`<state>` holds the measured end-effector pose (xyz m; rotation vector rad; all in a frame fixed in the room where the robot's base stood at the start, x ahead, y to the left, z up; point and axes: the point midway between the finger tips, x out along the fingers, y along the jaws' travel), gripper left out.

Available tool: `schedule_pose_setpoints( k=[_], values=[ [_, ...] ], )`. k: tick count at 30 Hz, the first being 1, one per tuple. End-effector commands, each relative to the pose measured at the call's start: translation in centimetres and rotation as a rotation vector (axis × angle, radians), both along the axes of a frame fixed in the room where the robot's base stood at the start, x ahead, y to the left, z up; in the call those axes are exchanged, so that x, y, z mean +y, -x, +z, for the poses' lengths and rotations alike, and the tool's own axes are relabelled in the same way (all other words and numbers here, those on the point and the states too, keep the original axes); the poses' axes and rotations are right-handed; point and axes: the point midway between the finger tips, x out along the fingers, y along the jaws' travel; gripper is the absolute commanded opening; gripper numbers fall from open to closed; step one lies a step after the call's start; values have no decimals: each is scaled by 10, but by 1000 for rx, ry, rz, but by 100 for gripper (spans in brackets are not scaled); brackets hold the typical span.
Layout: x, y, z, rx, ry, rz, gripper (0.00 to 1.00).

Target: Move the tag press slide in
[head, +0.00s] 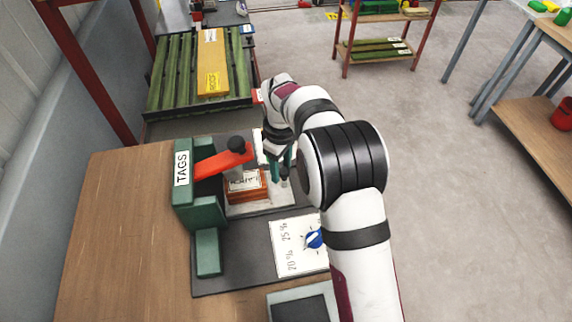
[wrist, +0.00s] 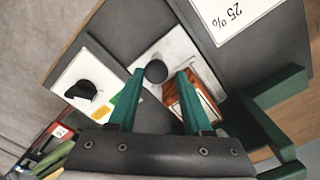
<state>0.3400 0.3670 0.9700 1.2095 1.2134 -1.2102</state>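Under the lever, an orange-red block with a printed label (head: 246,187) sits on a white plate (head: 262,207); both also show in the wrist view, the block (wrist: 190,103) beside the right finger. A dark round knob (wrist: 156,71) stands on the plate between my gripper's teal fingertips (wrist: 160,76), with small gaps on both sides. In the head view my gripper (head: 279,164) is at the plate's right side, partly hidden by my arm.
A dark mat holds a white card reading 25% (head: 297,247) with a blue knob (head: 314,239). Behind is a green slatted rack (head: 172,82) with a yellow bar (head: 212,62). In the wrist view, a white plate with a black piece (wrist: 85,88) lies left of the fingers.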

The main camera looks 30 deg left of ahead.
Motion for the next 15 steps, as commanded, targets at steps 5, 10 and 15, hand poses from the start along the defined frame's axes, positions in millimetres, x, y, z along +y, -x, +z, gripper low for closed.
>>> schedule_pose_setpoints(
  k=[5, 10, 15],
  values=[
    [0, 0, 0, -1, 1, 0, 66],
    [-1, -1, 0, -2, 2, 0, 66],
    [-1, -2, 11, -4, 0, 0, 66]
  ],
)
